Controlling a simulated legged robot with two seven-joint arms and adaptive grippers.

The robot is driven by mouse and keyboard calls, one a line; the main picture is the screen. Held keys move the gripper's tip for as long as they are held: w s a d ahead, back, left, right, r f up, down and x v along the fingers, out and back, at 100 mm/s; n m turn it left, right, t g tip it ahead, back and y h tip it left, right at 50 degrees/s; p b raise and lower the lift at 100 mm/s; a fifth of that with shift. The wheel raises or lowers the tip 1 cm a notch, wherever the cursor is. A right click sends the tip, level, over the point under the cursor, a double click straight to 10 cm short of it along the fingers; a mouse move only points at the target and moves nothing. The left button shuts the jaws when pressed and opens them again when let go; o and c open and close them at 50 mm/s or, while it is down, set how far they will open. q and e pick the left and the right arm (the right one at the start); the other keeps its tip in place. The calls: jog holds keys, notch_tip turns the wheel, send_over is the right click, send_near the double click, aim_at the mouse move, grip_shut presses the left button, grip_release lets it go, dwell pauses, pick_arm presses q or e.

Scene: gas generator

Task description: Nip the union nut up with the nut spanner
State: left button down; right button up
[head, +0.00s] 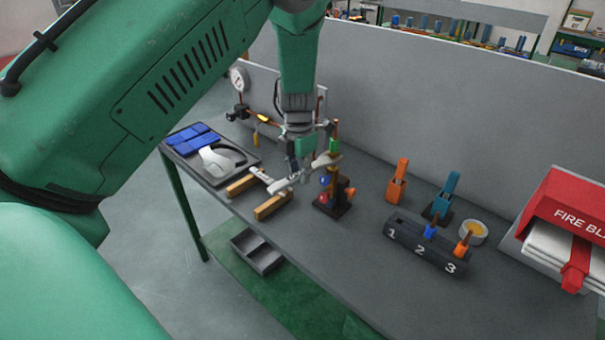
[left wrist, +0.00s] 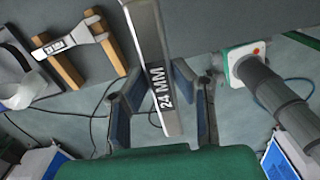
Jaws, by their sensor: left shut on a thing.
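My left gripper (head: 304,172) is shut on a grey nut spanner (head: 323,166) and holds it above the bench, close to the small pipe stand. In the left wrist view the spanner (left wrist: 155,65), marked "24 MM", runs between the fingers (left wrist: 163,112). The stand has a dark base (head: 332,207), a brass fitting (head: 337,188), an upright copper and green pipe and blue and red parts. The gripper and spanner partly hide it; I cannot tell the union nut apart or see whether the spanner touches it. My right gripper is not in view.
A second spanner (left wrist: 68,43) lies across two wooden blocks (head: 270,207), left of the stand. A tray (head: 247,170) with a face shield, blue cloths (head: 193,140), a numbered holder (head: 430,243), orange and blue tools, and a fire blanket box (head: 570,213) share the bench. The front middle is clear.

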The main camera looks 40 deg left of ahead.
pick_arm(q)
jog(key=shift+a, duration=0.15)
jog(key=shift+w+a+m, duration=0.3)
jog(key=shift+a+m, duration=0.65)
jog(key=shift+m, duration=0.05)
jog(key=shift+a, duration=0.1)
jog(key=shift+w+a+m, duration=0.15)
jog(key=shift+a+m, duration=0.25)
jog(key=shift+m, duration=0.1)
